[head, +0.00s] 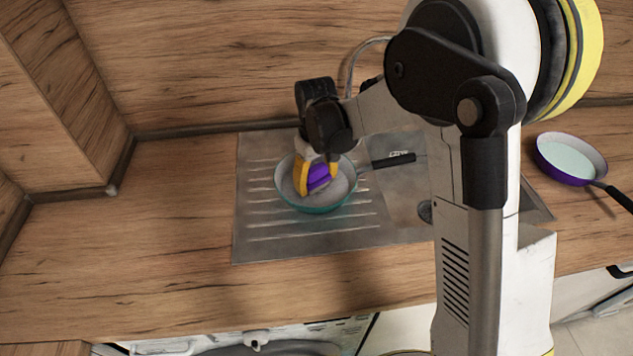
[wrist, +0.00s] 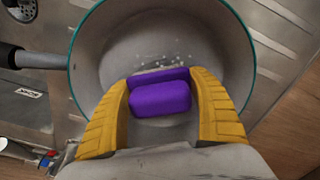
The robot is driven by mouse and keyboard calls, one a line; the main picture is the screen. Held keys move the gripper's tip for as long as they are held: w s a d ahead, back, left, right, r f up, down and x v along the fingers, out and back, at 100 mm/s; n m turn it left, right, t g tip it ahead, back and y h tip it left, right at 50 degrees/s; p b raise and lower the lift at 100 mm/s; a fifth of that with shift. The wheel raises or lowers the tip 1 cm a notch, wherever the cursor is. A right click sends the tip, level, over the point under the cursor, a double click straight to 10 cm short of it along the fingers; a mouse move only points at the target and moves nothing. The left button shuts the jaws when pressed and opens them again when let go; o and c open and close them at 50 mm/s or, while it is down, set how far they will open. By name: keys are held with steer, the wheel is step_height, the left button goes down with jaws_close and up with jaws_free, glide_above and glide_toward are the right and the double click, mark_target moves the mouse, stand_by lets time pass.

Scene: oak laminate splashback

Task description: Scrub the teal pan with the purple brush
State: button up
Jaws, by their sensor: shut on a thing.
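The teal pan (head: 290,199) sits on the ribbed steel drainboard, its dark handle (head: 393,160) pointing right toward the sink basin. In the wrist view the pan's grey inside (wrist: 215,55) fills the middle, with small pale specks on its floor. The purple brush (head: 319,176) is inside the pan, low over its floor; I cannot tell whether its underside touches. My gripper (head: 317,180) points down into the pan with its yellow fingers shut on the brush. In the wrist view the brush (wrist: 160,98) lies between the two fingertips, and its lower side is hidden.
The steel drainboard (head: 262,235) joins a sink basin (head: 405,205) on the right, partly hidden by my arm. A purple pan with a pale inside (head: 568,156) stands on the counter at far right. The wooden counter (head: 170,215) at left is clear.

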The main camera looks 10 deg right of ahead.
steer(key=shift+w+d, duration=0.1)
steer(key=shift+d, duration=0.1)
steer(key=shift+s+a, duration=0.3)
steer(key=shift+a, duration=0.3)
steer(key=shift+w+d, duration=0.3)
steer(key=shift+d, duration=0.3)
steer(key=shift+s+a, duration=0.3)
steer(key=shift+a, duration=0.3)
steer(key=shift+w+d+b, duration=0.3)
steer(key=shift+d, duration=0.3)
steer(key=shift+c, duration=0.2)
steer(key=shift+o, duration=0.2)
steer(key=shift+s+a, duration=0.3)
steer(key=shift+a, duration=0.3)
steer(key=shift+w+d, duration=0.15)
steer(key=shift+d, duration=0.15)
